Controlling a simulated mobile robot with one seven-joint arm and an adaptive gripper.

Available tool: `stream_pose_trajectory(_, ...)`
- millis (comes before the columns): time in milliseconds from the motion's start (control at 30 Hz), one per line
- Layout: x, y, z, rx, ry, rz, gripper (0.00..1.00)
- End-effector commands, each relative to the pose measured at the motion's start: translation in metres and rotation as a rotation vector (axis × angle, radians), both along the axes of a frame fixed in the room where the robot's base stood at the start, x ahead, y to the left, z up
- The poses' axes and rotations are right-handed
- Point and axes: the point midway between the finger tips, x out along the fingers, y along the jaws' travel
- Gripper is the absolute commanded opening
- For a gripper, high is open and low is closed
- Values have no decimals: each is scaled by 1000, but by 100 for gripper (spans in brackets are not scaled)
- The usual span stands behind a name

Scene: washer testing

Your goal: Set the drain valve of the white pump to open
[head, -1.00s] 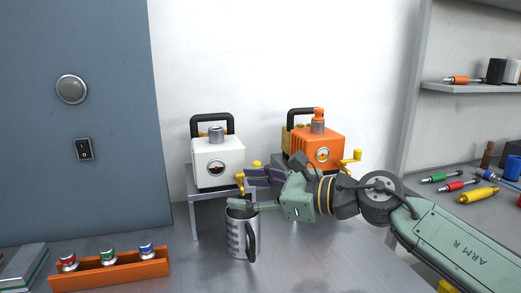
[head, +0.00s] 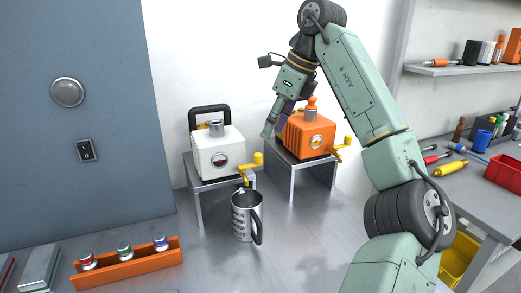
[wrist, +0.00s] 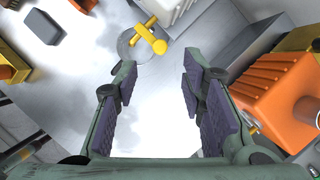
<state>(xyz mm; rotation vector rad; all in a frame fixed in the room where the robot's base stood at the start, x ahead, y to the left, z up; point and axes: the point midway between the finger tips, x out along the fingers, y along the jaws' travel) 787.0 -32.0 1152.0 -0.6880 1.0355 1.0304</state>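The white pump (head: 220,158) stands on a small metal stand, with a round gauge on its front and a black carry handle on top. Its yellow drain valve (head: 247,173) sticks out at the lower right, with a yellow knob on its lever. The valve also shows in the wrist view (wrist: 150,38). I cannot tell whether it is open or closed. A metal mug (head: 245,220) stands upright below the valve. My gripper (wrist: 158,70) is open and empty. In the head view it hangs above and right of the valve, apart from it, beside the orange pump.
An orange pump (head: 310,132) with its own yellow valve (head: 342,148) stands on a second stand (head: 292,178), close to my gripper's right. An orange rack (head: 127,268) with several capped items lies front left. The tabletop right of the mug is clear.

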Motion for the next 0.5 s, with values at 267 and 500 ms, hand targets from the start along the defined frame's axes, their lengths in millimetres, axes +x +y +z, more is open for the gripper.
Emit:
stream_pose_trajectory(267, 8, 19, -49, 3, 0, 5, 37)
stream_pose_trajectory(500, 12, 29, -74, 2, -1, 3, 37)
